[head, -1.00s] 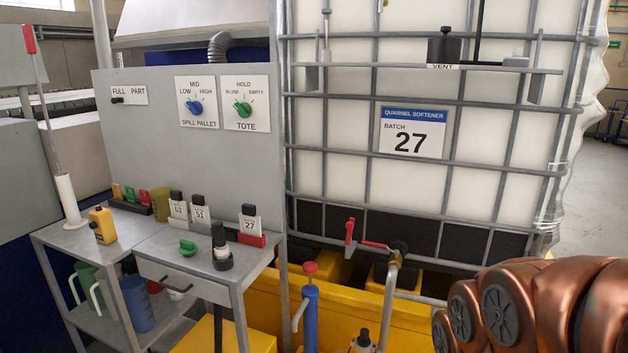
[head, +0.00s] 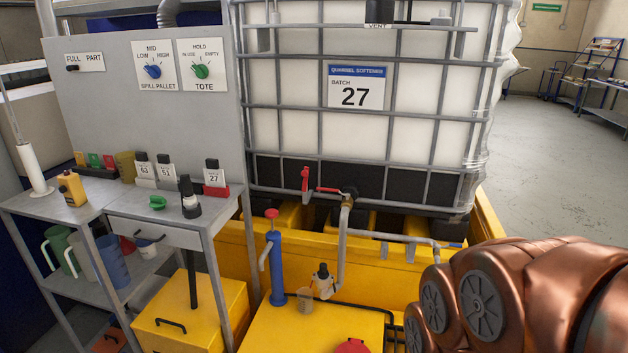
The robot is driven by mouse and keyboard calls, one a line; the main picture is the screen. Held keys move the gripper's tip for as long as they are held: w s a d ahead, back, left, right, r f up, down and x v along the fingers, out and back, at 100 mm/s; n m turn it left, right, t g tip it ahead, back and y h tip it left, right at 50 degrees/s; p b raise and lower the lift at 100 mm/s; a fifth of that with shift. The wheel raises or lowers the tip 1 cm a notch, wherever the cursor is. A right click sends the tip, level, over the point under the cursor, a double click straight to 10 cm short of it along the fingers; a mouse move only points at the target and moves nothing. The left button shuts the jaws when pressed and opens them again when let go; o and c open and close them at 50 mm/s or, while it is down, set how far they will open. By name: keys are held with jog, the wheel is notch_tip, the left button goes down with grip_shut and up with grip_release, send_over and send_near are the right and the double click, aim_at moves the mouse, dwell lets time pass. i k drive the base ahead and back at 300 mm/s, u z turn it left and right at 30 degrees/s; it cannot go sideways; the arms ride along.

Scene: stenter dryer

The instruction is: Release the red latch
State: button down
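A small upright red piece (head: 305,180), which looks like the red latch, stands at the front of the tote (head: 270,130), by its outlet. Just right of it, a red valve handle (head: 327,190) lies roughly level and points left from the dark valve body (head: 349,193). A grey pipe (head: 343,245) runs down from the valve. I cannot tell whether the red piece touches the handle. My gripper is not in view; only my copper-coloured arm shows at the lower right, apart from the valve in the picture.
A yellow spill pallet (head: 490,222) surrounds the tote's base. A blue hand pump (head: 277,268) with a red top stands in front. A grey bench (head: 75,212) with bottles and a dial panel (head: 130,110) is at left. Open floor (head: 560,170) lies at right.

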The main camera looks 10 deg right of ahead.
aim_at(305, 174)
jog(key=u, duration=0.95)
jog(key=i, duration=0.65)
jog(key=z, duration=0.3)
